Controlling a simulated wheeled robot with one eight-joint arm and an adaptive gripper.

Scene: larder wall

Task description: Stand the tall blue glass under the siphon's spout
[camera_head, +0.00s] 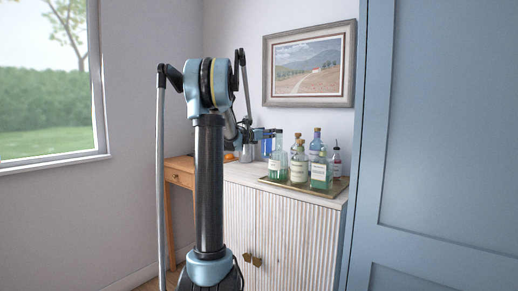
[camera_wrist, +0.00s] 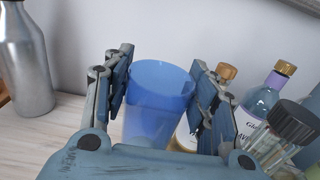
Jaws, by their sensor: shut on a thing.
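The tall blue glass (camera_wrist: 158,105) is between the two fingers of my gripper (camera_wrist: 161,72) in the wrist view, upright with its rim up. The gripper is shut on it. The glass's foot is hidden by the gripper body, so I cannot tell whether it touches the cabinet top. In the head view the glass shows as a small blue shape (camera_head: 267,147) below my gripper (camera_head: 264,133). A silver metal bottle body (camera_wrist: 25,65), likely the siphon, stands left of the glass in the wrist view, apart from it. Its top and spout are out of that view.
Several corked bottles (camera_head: 320,171) stand on a gold-edged tray (camera_head: 303,190) on the cabinet (camera_head: 245,172), close to the right finger. An orange item (camera_head: 229,156) lies at the cabinet's left. Bare top shows between glass and metal bottle. The wall is behind.

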